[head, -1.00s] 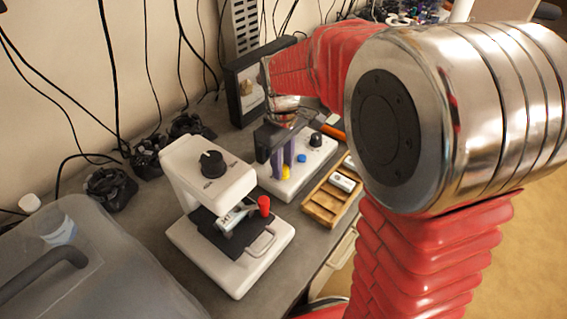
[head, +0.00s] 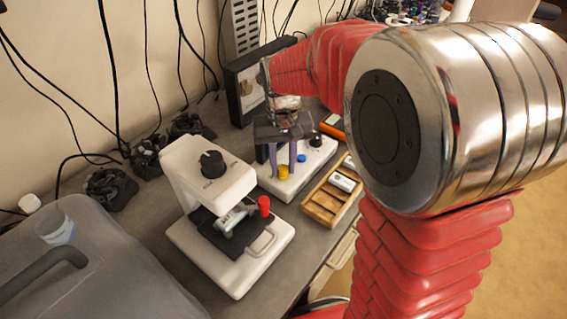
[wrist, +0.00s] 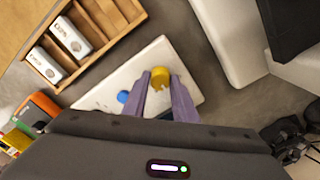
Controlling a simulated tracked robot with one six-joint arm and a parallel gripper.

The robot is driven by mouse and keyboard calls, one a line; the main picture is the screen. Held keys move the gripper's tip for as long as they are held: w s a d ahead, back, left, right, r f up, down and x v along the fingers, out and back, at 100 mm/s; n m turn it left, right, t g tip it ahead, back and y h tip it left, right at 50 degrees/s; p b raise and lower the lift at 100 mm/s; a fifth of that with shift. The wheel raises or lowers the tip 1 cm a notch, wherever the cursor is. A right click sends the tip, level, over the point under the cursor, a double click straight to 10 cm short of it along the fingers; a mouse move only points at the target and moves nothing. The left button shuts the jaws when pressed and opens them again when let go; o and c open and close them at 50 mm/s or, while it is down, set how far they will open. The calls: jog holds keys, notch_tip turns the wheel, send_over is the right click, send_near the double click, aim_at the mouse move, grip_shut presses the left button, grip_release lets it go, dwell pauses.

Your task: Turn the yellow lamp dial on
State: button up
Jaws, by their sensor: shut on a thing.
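The yellow lamp dial (head: 284,171) stands at the near end of the white control box (head: 300,176). My gripper (head: 284,168) points down over it, its two purple fingers shut on the dial's sides. In the wrist view the yellow dial (wrist: 161,77) sits between the tips of my gripper (wrist: 162,80). The dial's pointer and any markings around it cannot be made out. A small blue button (head: 301,158) and a black knob (head: 318,140) are farther along the same box.
A white machine (head: 180,240) with a black knob and a red-topped lever stands close on the left. A wooden tray (head: 319,209) holding white parts lies right of the box. A grey lidded bin (head: 110,280) fills the left front.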

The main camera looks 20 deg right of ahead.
aim_at(283, 167)
jog(key=m, duration=0.4)
jog(key=shift+m, duration=0.4)
jog(key=m, duration=0.4)
jog(key=shift+w+m, duration=0.1)
jog(key=shift+m, duration=0.2)
jog(key=shift+r, duration=0.1)
jog(key=o, duration=1)
jog(key=shift+o, duration=0.2)
notch_tip(283, 167, up, 14)
jog(key=shift+f, duration=0.2)
